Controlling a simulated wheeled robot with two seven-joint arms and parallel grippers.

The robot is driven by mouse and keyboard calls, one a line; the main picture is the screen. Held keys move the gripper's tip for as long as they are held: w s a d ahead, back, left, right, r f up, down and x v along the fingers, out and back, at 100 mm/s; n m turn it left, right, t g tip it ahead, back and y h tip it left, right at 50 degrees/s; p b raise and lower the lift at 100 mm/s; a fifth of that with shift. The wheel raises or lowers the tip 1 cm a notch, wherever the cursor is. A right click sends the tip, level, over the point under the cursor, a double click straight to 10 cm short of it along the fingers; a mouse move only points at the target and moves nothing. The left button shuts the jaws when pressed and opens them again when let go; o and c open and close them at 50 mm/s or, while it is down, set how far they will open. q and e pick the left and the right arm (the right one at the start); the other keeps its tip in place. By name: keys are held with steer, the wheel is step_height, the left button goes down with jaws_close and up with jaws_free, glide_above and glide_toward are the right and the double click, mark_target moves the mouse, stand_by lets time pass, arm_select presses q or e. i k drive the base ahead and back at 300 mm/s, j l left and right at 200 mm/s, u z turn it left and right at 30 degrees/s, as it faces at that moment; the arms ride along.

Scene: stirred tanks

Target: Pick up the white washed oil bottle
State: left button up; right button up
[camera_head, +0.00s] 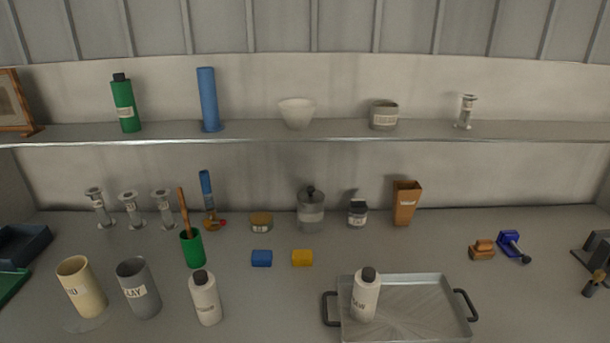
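Two white bottles with dark caps show in the head view. One white bottle (206,301) stands upright on the counter left of centre, with a small label. The other white bottle (365,300) stands upright on the metal tray (440,318), near its left side, also with a label. The lettering is too small to tell which one is the washed oil bottle. Neither of my grippers is in view, and nothing touches either bottle.
A grey cup (138,290) and a cream cup (82,290) stand left of the counter bottle. A green holder (193,250) is just behind it. Blue (262,258) and yellow (302,258) blocks lie behind the open space between the bottles. A shelf (340,130) spans the back.

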mark_target(202, 285)
steer(key=u, duration=0.8)
